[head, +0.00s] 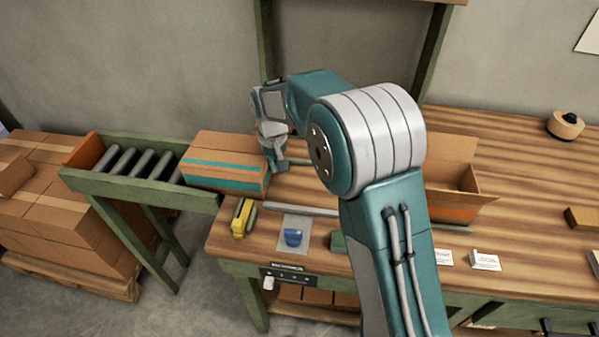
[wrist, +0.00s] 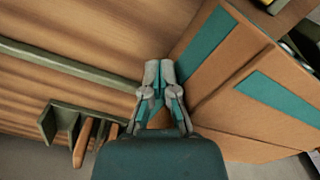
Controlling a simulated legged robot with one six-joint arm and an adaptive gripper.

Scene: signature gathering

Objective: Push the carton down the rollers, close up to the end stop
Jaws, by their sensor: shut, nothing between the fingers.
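The carton (head: 226,162) is a closed brown box with teal tape. In the head view it sits at the right end of the roller conveyor, where the conveyor meets the bench. The rollers (head: 140,163) run left from it to an orange end stop (head: 84,152), with several bare rollers between. My gripper (head: 279,166) is shut and empty at the carton's right side. In the wrist view the carton (wrist: 240,85) fills the right, and my gripper's closed fingertips (wrist: 160,70) are close beside its face. I cannot tell whether they touch it.
The wooden bench (head: 520,195) holds an open carton (head: 462,205) behind my arm, a yellow tool (head: 242,217), a blue item (head: 293,237) on a grey pad and small white cards (head: 485,261). Stacked boxes (head: 65,215) stand on a pallet at left. The green conveyor rails (head: 140,192) flank the rollers.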

